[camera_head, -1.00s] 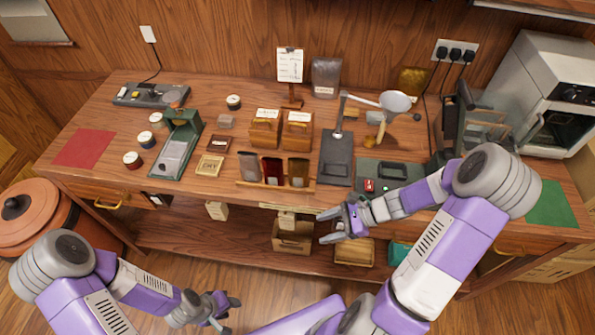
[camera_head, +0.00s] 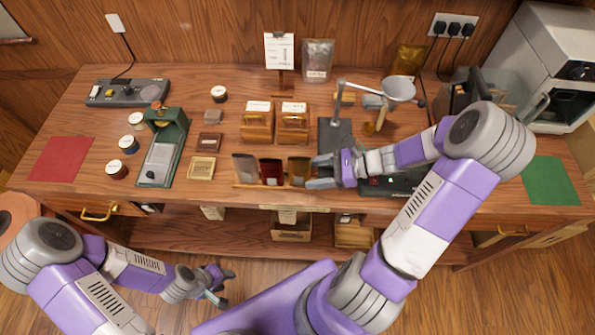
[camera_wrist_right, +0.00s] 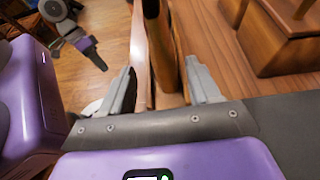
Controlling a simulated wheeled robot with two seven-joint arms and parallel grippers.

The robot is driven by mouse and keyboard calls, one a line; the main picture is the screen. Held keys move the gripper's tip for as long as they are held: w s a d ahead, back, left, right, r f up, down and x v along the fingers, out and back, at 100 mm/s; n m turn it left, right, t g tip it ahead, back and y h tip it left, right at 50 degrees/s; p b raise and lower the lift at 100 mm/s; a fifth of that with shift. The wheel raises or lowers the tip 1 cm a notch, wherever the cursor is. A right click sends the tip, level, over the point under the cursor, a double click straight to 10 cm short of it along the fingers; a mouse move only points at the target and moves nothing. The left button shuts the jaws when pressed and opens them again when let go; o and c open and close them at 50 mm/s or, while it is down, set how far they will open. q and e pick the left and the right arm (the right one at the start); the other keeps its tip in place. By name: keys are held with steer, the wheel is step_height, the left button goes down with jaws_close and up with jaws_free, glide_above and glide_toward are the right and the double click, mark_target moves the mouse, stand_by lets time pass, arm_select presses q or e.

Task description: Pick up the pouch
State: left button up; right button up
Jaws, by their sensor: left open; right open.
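Three small pouches stand in a wooden rack (camera_head: 240,187) at the table's front: a grey-brown one (camera_head: 245,168), a dark red one (camera_head: 271,171) and an olive-brown one (camera_head: 298,168). My right gripper (camera_head: 312,172) is open at the rack's right end, beside the olive-brown pouch. In the right wrist view my right gripper (camera_wrist_right: 160,68) has brown, edge-on shapes between its fingers; I cannot tell pouch from rack there. A clear grey pouch (camera_head: 318,60) and a gold pouch (camera_head: 408,58) stand at the back. My left gripper (camera_head: 226,288) is open and empty, low in front of the table.
Two wooden boxes (camera_head: 257,125) stand behind the rack. A gold tile (camera_head: 201,168) and a green-framed device (camera_head: 163,150) are left of it. A dark scale-like stand (camera_head: 335,135) and a funnel (camera_head: 398,88) are behind my right arm. A red mat (camera_head: 61,158) lies far left.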

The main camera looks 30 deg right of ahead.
mark_target(299, 174)
steer(key=b+x, duration=0.1)
steer(key=x, duration=0.3)
steer(key=shift+w+d+f, duration=0.15)
steer(key=shift+w, duration=0.1)
steer(key=shift+w+a+f, duration=0.1)
steer(key=shift+w+a, duration=0.1)
steer(key=shift+a, duration=0.2)
steer(key=c, duration=1)
